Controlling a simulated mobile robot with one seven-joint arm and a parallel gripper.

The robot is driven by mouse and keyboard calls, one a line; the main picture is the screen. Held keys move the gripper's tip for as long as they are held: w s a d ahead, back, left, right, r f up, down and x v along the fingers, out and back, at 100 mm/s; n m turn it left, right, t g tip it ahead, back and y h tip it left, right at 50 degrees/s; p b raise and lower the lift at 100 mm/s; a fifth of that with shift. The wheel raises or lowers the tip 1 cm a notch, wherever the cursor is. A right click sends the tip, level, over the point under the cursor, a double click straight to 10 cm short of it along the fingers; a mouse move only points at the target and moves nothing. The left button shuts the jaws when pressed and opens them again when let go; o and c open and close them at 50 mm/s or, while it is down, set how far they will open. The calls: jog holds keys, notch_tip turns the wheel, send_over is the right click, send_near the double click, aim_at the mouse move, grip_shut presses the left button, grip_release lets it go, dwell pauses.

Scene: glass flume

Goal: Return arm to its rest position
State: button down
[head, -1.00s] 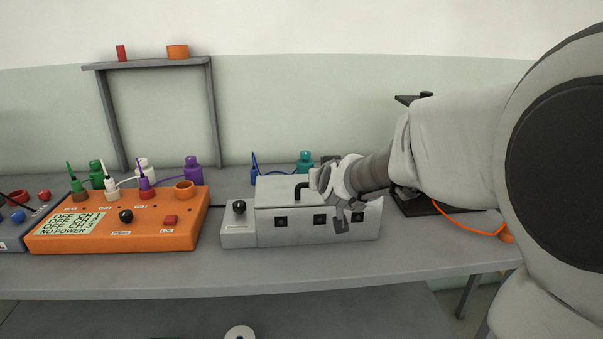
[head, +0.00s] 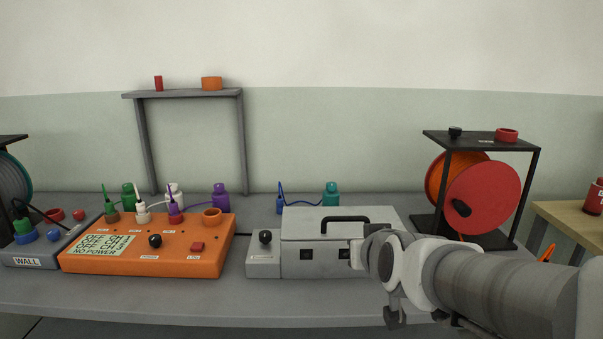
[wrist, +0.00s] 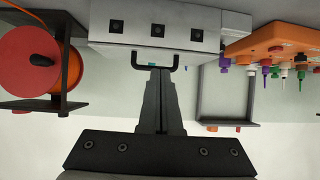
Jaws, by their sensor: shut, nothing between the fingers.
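My gripper (wrist: 158,72) is shut and empty. In the wrist view, which is upside down, its closed fingers point at the black handle of the grey box (wrist: 105,28); I cannot tell from that view how far apart they are. In the head view my arm comes in from the lower right, and the wrist covers the right front of the grey box (head: 325,234). The black handle (head: 345,219) on top of the box is in plain sight, and the box's lid looks closed. The fingertips are mostly hidden in the head view.
An orange control box (head: 120,262) with several coloured plugs stands left of the grey box. A black frame with a red reel (head: 484,196) stands at the right, behind my arm. A grey shelf frame (head: 182,94) stands at the back.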

jog(key=s+d+f+g, duration=0.1)
jog(key=s+d+g, duration=0.15)
jog(key=s, duration=0.65)
jog(key=s+d+f+g, duration=0.15)
jog(key=s+g, duration=0.25)
jog(key=s, duration=0.6)
notch_tip(320, 180, up, 18)
jog(key=p, duration=1.8)
jog(key=shift+a+f+m+h, duration=0.15)
jog(key=shift+a+m+h, duration=0.15)
jog(key=shift+a, duration=0.05)
jog(key=shift+a, duration=0.2)
